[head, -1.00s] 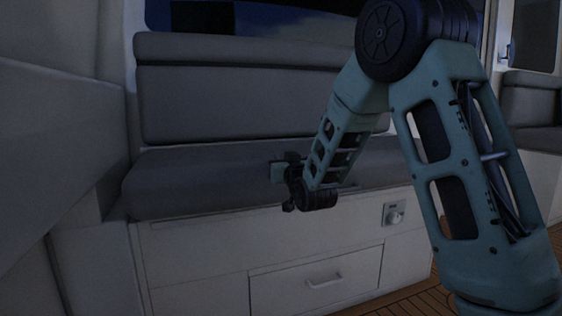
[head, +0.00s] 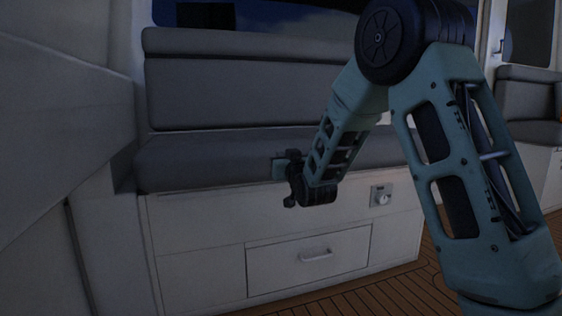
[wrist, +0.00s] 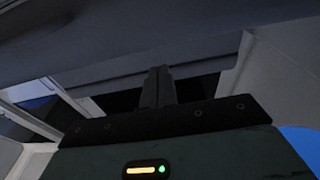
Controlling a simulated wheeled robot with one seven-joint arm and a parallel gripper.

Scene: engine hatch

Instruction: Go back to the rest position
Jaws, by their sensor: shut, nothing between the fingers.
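My gripper (wrist: 159,86) shows in the wrist view with its two dark fingers together and nothing between them. In the head view my arm is bent at the elbow, and its wrist end hangs in front of the grey bench seat cushion (head: 220,160). The fingers themselves are too small and dark to make out in the head view. I see no object held.
Below the cushion is a white bench base with a drawer (head: 308,262) and a small knob panel (head: 381,195). A white wall (head: 50,130) stands close at the left. Wooden floor (head: 400,290) shows at the lower right. Another grey seat (head: 528,105) is at the far right.

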